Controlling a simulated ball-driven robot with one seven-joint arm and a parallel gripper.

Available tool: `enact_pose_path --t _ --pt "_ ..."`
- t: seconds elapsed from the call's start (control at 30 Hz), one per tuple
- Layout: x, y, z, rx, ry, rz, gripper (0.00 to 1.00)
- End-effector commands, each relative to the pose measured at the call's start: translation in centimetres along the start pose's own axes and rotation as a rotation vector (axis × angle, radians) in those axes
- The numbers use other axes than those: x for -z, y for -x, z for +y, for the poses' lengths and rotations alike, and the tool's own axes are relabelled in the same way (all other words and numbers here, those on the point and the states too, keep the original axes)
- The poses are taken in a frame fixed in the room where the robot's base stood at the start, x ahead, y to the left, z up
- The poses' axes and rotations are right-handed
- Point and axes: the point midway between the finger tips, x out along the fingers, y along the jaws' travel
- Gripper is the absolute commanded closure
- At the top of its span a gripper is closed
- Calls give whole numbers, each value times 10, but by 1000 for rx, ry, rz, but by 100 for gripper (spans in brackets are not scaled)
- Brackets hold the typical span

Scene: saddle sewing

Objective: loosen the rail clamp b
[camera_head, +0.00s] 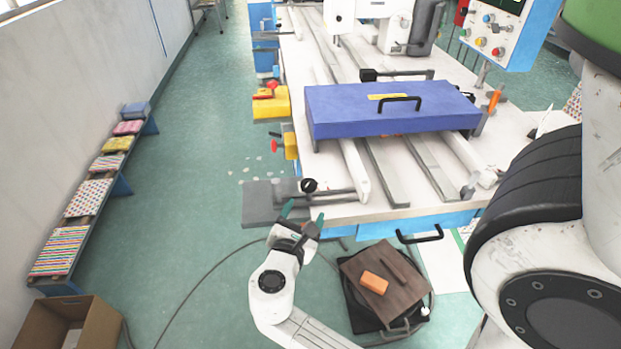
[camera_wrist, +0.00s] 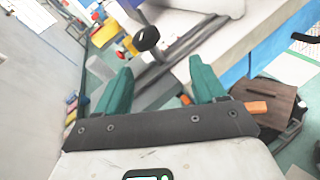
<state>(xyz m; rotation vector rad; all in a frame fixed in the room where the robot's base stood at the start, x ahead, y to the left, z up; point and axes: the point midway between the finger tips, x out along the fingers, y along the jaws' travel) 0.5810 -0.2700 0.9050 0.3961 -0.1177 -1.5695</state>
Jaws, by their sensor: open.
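A rail clamp with a round black knob (camera_head: 309,185) and a grey bar (camera_head: 338,193) sits at the near left corner of the machine table. I see no letter on it. The knob (camera_wrist: 146,38) also shows in the wrist view, just beyond and between my fingertips. A second black-ended clamp (camera_head: 369,75) sits behind the blue box; I cannot tell from markings which is b. My gripper (camera_head: 303,214) is open, with green fingers apart and nothing between them. It is just in front of the near knob, apart from it. The gripper (camera_wrist: 160,66) points toward the knob.
A blue lidded box (camera_head: 350,112) with a black handle lies across the rails. A grey plate (camera_head: 262,204) juts out left of the table. A stool (camera_head: 352,270) with an orange block (camera_head: 374,283) stands below right of my gripper. The floor to the left is mostly free.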

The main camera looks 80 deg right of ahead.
Motion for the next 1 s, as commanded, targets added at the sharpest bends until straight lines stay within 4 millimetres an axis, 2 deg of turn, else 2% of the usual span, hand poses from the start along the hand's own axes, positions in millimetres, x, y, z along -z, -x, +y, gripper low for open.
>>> enact_pose_path --t 0.1,0.2,0.37,0.47,0.8,1.0 --pt "-6 0 6 -21 196 -103 30" --pt "-8 2 10 -32 296 -155 30" --pt "-11 -4 14 -36 339 -178 30" --pt "-14 -16 14 -34 338 -177 30" --pt "-24 -76 17 -33 334 -175 30" --pt "-27 -97 19 -34 333 -175 30"
